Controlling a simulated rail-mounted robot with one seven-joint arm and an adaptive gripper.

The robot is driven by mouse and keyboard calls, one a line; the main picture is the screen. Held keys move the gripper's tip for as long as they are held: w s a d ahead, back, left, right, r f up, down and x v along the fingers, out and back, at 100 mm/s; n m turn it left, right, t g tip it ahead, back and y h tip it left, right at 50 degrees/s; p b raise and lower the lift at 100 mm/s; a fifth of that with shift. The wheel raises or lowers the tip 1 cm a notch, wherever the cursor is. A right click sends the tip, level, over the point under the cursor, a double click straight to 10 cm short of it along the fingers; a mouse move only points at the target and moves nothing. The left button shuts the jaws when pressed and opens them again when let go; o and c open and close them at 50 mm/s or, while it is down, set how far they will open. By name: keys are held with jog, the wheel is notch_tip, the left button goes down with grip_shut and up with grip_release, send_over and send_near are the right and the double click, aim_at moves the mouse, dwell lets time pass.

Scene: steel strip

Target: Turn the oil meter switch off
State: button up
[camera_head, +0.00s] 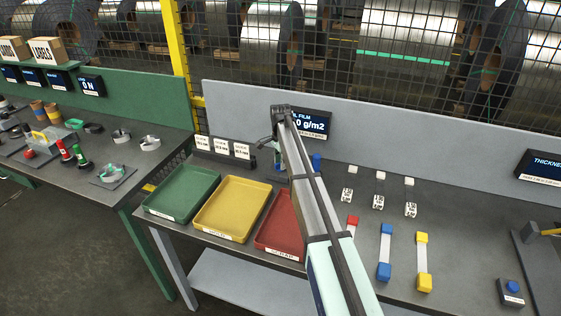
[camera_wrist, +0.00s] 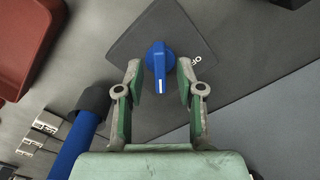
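The oil meter switch is a blue knob (camera_wrist: 159,58) on a dark square plate (camera_wrist: 135,42) in the wrist view. A white line on the knob points toward my gripper, and a small white mark sits on the plate to its right. My gripper (camera_wrist: 160,72) is open, with one finger on each side of the knob and a small gap on both sides. In the head view my arm hides the knob. The oil film display (camera_head: 312,123) stands behind my arm and reads 0 g/m2, its left part covered.
A blue cylinder with a black end (camera_wrist: 84,125) lies close to my left finger in the wrist view. Green (camera_head: 181,192), yellow (camera_head: 232,208) and red (camera_head: 279,223) trays stand left of my arm. Colour-ended strips (camera_head: 422,258) lie to the right.

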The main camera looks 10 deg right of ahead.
grip_shut()
jog(key=shift+n, duration=0.4)
jog(key=n+b, duration=0.1)
jog(key=n, duration=0.1)
jog(key=shift+f+n+b, duration=0.1)
jog(key=shift+n+b, duration=0.25)
jog(key=shift+n, duration=0.05)
jog(key=n+b, duration=0.1)
jog(key=n, duration=0.3)
jog(key=shift+n, duration=0.3)
jog(key=n+b, duration=0.1)
jog(key=n, duration=0.3)
jog(key=shift+w+a, duration=0.1)
jog(key=shift+n+b, duration=0.45)
jog(key=shift+n, duration=1.35)
